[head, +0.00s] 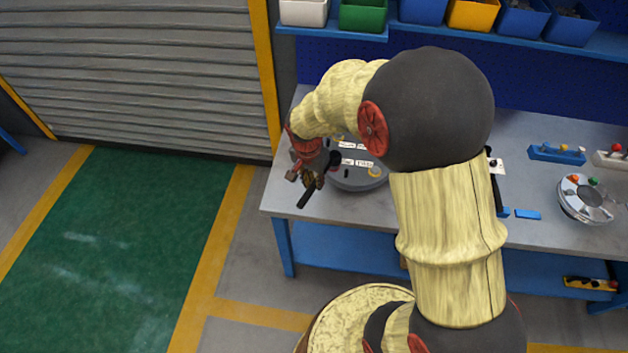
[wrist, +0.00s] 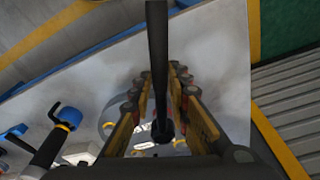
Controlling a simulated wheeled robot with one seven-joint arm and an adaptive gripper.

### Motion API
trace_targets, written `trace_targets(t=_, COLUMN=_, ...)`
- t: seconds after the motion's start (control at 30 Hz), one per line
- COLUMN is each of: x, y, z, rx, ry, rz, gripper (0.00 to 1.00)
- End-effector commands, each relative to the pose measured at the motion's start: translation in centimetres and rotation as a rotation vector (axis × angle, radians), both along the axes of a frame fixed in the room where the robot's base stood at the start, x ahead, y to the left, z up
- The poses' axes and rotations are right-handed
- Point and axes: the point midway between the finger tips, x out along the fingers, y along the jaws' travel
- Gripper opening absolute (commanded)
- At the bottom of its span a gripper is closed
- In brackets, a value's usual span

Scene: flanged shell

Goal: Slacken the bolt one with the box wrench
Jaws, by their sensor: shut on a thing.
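The flanged shell (head: 350,184) is a round grey drum on the bench, with small white labels and coloured bolts on top. A yellow bolt (head: 374,172) shows at its right. The labels are too small to read, so I cannot tell which bolt is bolt one. My gripper (head: 312,181) is over the shell's left side, shut on the black box wrench (head: 303,195). In the wrist view the wrench (wrist: 158,60) runs as a long dark bar between the fingers, its round end toward the shell. Whether that end touches a bolt is hidden.
A second round grey fixture (head: 585,200) with coloured knobs stands at the bench's right. A blue holder (head: 557,153) stands behind it. A dark tool (wrist: 50,145) lies beside the shell in the wrist view. Bins (head: 363,16) line the shelf above. Bare bench (head: 530,185) lies mid-right.

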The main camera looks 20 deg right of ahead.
Motion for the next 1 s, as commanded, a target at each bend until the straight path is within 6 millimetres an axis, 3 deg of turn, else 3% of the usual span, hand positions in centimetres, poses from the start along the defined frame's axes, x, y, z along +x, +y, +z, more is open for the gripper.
trace_targets(t=1.0, x=0.1, y=0.0, z=-2.3, rx=0.000, ry=-0.001, rz=0.000, gripper=0.00)
